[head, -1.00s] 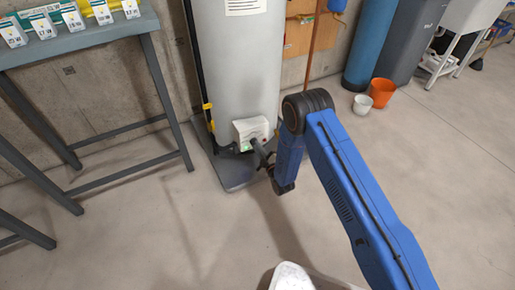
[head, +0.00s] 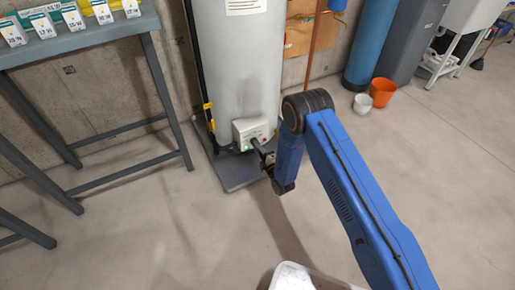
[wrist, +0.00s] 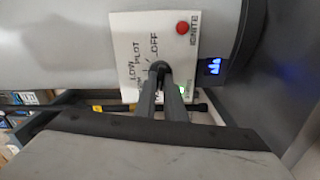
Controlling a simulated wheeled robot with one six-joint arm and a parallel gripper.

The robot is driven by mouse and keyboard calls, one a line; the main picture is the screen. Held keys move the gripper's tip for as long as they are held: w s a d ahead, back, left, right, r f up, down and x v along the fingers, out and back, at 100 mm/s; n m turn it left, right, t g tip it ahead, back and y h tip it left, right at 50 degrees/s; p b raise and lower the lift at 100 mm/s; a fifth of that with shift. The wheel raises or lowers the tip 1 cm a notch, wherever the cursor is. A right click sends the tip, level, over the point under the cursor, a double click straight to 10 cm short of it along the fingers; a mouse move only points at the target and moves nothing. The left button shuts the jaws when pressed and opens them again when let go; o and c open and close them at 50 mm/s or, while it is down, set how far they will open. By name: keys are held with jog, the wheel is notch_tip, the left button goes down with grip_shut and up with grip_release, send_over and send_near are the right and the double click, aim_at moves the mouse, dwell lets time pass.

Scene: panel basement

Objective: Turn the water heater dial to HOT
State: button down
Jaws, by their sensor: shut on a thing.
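The water heater (head: 228,70) is a tall grey cylinder standing on a dark square base by the wall. Its white control box (head: 250,128) is low on the front. In the wrist view the box face (wrist: 128,42) reads OFF, PILOT and LOW, with a red IGNITE button (wrist: 182,28). My gripper (wrist: 160,70) reaches the middle of this face and is shut on the dial, which it almost wholly hides. I cannot read the dial's pointer, and any HOT mark is hidden. In the head view my gripper (head: 258,146) meets the box from the front right.
A grey metal table (head: 85,45) with several small boxes stands at the left. A white pot (head: 362,103) and an orange pot (head: 383,92) sit on the floor to the right, before a blue tank (head: 372,45). A green light glows on the control box.

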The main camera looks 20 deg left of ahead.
jog(key=shift+f, duration=0.1)
jog(key=c, duration=1.8)
grip_release()
jog(key=shift+c, duration=0.2)
jog(key=shift+s+d, duration=0.1)
jog(key=v, duration=1.7)
jog(key=shift+d, duration=0.15)
